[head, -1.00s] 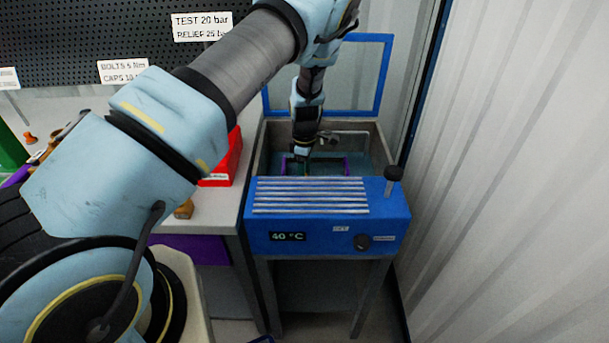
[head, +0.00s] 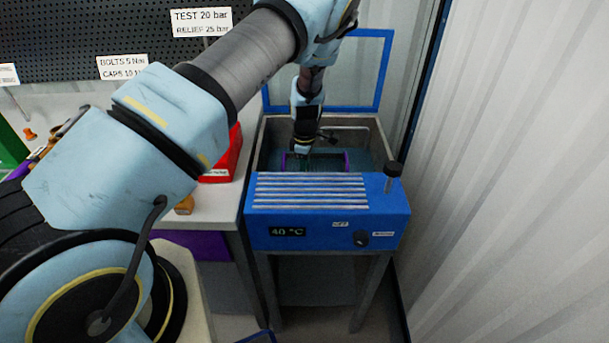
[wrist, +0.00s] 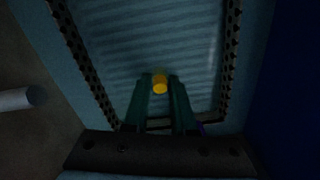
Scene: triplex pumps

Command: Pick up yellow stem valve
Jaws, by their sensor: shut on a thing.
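The yellow stem valve (wrist: 160,84) shows as a small round yellow end between my fingertips in the wrist view. My gripper (wrist: 159,90) has its two dark green fingers closed in on it from both sides. The rest of the valve is hidden or too dark to make out. In the head view my gripper (head: 303,158) points down into the open blue washer tank, over a basket with purple edges (head: 347,161). The valve cannot be made out there. The wrist view shows the basket's perforated side wall (wrist: 90,70) and ribbed floor.
The tank has a grey rim (head: 379,140), a raised blue-framed lid (head: 378,75) and a blue front panel (head: 330,232). A corrugated wall (head: 500,180) stands close on the right. A red bin (head: 225,165) sits on the bench to the left.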

